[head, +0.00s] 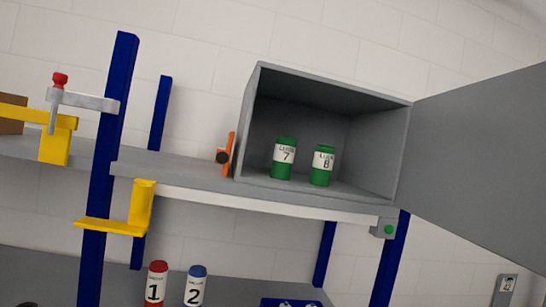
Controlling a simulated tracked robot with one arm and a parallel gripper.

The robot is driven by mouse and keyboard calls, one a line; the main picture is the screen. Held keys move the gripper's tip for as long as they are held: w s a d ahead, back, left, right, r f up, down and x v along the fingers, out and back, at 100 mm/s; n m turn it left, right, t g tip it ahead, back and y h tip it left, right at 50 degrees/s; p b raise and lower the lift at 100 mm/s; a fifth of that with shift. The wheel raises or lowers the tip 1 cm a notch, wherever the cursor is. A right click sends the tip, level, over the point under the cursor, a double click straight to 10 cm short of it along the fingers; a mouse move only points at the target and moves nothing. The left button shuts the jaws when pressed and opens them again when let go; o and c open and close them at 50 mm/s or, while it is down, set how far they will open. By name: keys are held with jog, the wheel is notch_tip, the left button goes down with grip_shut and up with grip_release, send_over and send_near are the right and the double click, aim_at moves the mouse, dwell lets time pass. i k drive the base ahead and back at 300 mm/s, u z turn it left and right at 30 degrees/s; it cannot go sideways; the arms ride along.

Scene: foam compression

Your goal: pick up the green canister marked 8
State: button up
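The green canister marked 8 (320,174) stands upright inside an open grey cabinet (258,118), on its floor near the front. A similar green canister marked 7 (284,167) stands upright just to its left, with a small gap between them. Both carry white labels with black numbers. Nothing covers the canister marked 8. I cannot make out my gripper in this view.
The cabinet door (490,150) is swung wide open to the right. Canisters marked 1 (156,285) and 2 (196,287) stand below. Blue posts (112,120), yellow brackets (110,226) and a red-knobbed grey fitting (85,100) are at left. An orange item (229,150) stands beside the cabinet.

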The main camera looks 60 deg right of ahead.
aim_at(322, 169)
jog(key=z, duration=0.6)
jog(key=i, duration=1.4)
jog(key=z, duration=0.95)
